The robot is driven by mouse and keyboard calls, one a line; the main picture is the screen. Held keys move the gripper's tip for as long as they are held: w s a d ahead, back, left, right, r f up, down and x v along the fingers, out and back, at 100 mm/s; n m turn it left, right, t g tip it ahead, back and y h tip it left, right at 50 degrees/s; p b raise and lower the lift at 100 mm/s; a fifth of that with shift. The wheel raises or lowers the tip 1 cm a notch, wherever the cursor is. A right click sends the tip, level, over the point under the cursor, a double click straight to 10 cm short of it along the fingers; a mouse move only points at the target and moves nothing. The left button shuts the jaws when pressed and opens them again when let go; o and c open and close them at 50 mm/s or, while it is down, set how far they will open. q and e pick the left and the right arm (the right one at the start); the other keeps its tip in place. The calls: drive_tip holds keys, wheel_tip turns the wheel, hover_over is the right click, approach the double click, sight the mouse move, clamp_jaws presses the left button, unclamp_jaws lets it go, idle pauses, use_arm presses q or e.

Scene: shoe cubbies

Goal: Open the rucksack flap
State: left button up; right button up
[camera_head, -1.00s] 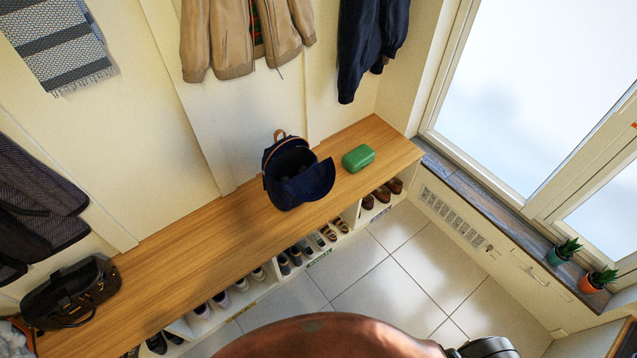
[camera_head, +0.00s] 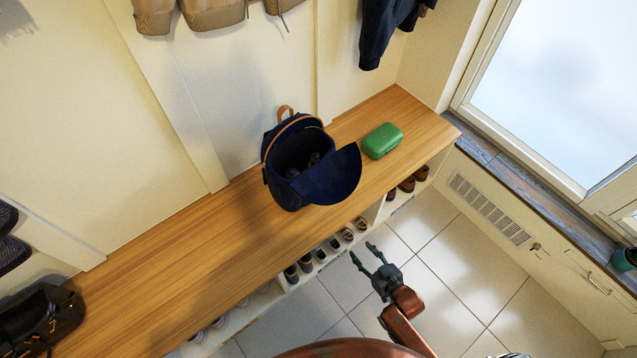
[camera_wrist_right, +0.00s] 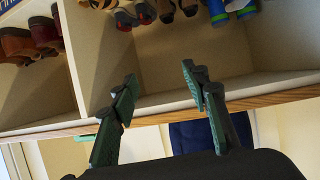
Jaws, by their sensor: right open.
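The navy rucksack (camera_head: 276,182) stands upright on the wooden bench. Its top is open, and dark objects (camera_head: 314,159) show inside. Its flap (camera_head: 333,180) is folded out toward the front right, away from the opening. My right gripper (camera_head: 364,252) is open and empty in front of the bench, below and to the right of the rucksack, not touching it. In the right wrist view, its spread fingers (camera_wrist_right: 158,74) face the shoe cubbies, and a dark blue patch (camera_wrist_right: 186,138), apparently the rucksack, shows beyond the bench edge. My left gripper is out of view.
A green box (camera_head: 381,141) lies on the bench (camera_head: 205,235) right of the rucksack. A black bag (camera_head: 42,315) sits at the bench's left end. Cubbies with several shoes (camera_wrist_right: 165,8) lie under the bench. The tiled floor is clear.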

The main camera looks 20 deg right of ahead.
drive_tip(key=w+a+r+t+y+b, duration=0.2)
drive_tip(key=w+a+r+t+b, duration=0.2)
drive_tip(key=w+r, duration=0.5)
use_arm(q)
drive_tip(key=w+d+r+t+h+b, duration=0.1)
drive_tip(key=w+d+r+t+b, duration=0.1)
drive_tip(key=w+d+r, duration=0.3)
use_arm(e)
drive_tip(key=n+t+y, duration=0.2)
drive_tip(key=t+y, duration=0.2)
approach(327, 187)
drive_tip(key=w+f, duration=0.2)
drive_tip(key=w, duration=0.2)
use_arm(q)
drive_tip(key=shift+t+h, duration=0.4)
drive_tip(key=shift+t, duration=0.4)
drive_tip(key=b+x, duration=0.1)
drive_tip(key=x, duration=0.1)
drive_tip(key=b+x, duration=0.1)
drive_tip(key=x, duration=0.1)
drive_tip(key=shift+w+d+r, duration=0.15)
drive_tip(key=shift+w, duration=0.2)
use_arm(e)
drive_tip(key=x, duration=0.7)
drive_tip(key=shift+w+a+r, duration=0.2)
drive_tip(key=shift+a+r, duration=0.1)
drive_tip(key=shift+r, duration=0.05)
drive_tip(key=shift+c, duration=0.3)
clamp_jaws()
